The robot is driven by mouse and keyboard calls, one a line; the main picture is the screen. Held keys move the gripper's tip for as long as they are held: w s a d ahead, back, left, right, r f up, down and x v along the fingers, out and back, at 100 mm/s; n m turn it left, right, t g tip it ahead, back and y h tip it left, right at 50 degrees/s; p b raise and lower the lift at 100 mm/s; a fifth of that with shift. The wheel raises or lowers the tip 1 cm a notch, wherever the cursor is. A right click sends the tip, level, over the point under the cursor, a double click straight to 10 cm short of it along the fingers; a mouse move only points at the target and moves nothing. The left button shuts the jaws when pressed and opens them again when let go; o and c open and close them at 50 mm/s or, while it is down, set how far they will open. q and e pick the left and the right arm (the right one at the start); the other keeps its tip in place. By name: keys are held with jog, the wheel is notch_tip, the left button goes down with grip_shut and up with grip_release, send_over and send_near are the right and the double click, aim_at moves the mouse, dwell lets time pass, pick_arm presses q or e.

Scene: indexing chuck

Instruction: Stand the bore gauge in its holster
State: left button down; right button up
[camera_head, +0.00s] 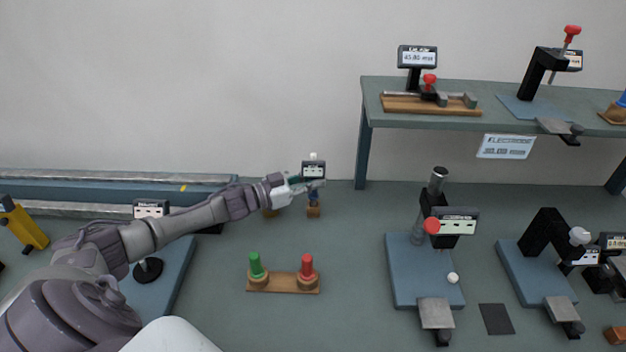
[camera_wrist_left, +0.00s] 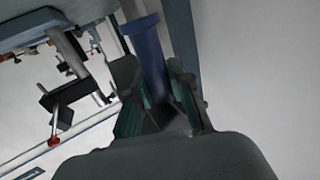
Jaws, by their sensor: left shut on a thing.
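The bore gauge (camera_head: 314,170) shows in the head view as a small dark display box with a white knob on top and a blue stem below. My left gripper (camera_head: 308,185) is shut on it, just under the display box. In the left wrist view a blue cylindrical part (camera_wrist_left: 148,45) lies between the two fingers of my left gripper (camera_wrist_left: 155,95). Which one is the holster cannot be told. My right gripper is out of view.
A wooden base with green and red knobbed plugs (camera_head: 283,284) stands in front of the gripper. A gauge stand on a blue plate (camera_head: 400,270) is to the right. A raised shelf (camera_head: 470,122) stands at the back right. Long rails (camera_head: 100,180) run along the back left.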

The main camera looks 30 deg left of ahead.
pick_arm(q)
jog(key=shift+f, duration=0.1)
jog(key=c, duration=1)
grip_release()
jog(key=shift+o, duration=0.2)
jog(key=shift+s+a+f, duration=0.1)
jog(key=shift+s, duration=0.1)
jog(key=v, duration=0.7)
